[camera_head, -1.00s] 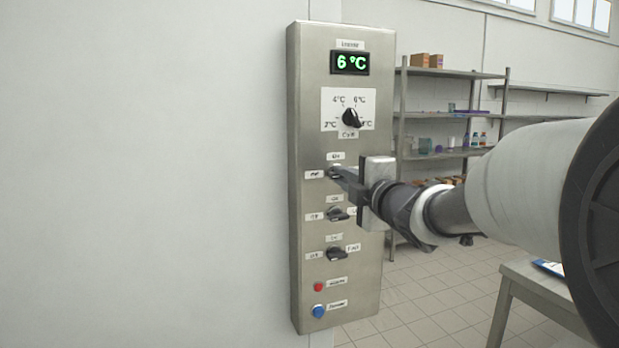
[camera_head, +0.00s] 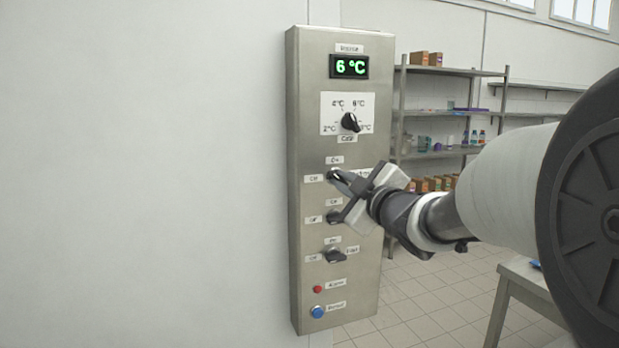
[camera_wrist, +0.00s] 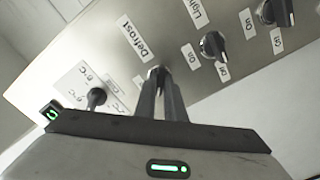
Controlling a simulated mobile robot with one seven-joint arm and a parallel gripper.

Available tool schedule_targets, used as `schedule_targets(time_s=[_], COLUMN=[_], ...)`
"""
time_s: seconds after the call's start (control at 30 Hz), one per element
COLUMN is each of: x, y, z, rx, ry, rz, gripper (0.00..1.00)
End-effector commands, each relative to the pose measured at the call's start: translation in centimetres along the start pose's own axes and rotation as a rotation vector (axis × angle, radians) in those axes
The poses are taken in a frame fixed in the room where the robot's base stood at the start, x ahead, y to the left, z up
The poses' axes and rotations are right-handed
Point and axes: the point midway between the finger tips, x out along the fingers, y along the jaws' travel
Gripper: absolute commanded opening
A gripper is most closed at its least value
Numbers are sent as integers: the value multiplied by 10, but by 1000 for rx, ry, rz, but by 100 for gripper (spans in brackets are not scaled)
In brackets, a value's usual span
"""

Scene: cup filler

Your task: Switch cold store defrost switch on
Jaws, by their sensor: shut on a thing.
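The defrost switch (camera_head: 334,175) is the top black rotary knob of the row on the steel control panel (camera_head: 310,110). Its label reads "Defrost" in the wrist view (camera_wrist: 133,38). My gripper (camera_head: 341,180) is shut on the knob, its body tilted clockwise in the head view. In the wrist view, the fingers (camera_wrist: 160,88) close around the knob (camera_wrist: 157,72) and hide most of it, so I cannot tell its exact pointing. "Off" sits left of the knob and "On" above it in the head view.
Below are the light knob (camera_head: 334,217), another knob (camera_head: 334,257), a red lamp (camera_head: 318,289) and a blue button (camera_head: 318,312). Above are a temperature dial (camera_head: 350,122) and a display (camera_head: 349,67) reading 6 °C. A table (camera_head: 520,275) stands right; the left wall is bare.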

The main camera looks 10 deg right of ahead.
Motion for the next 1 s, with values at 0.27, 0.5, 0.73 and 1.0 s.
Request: schedule_targets(time_s=[0.27,0.5,0.73,1.0], x=[0,0,0,0], y=[2,2,1,1], z=[-1,-1,-1,0], rx=[262,485,669,810], ry=[-1,-1,-2,-1], rz=[0,0,0,0], gripper=[0,0,0,0])
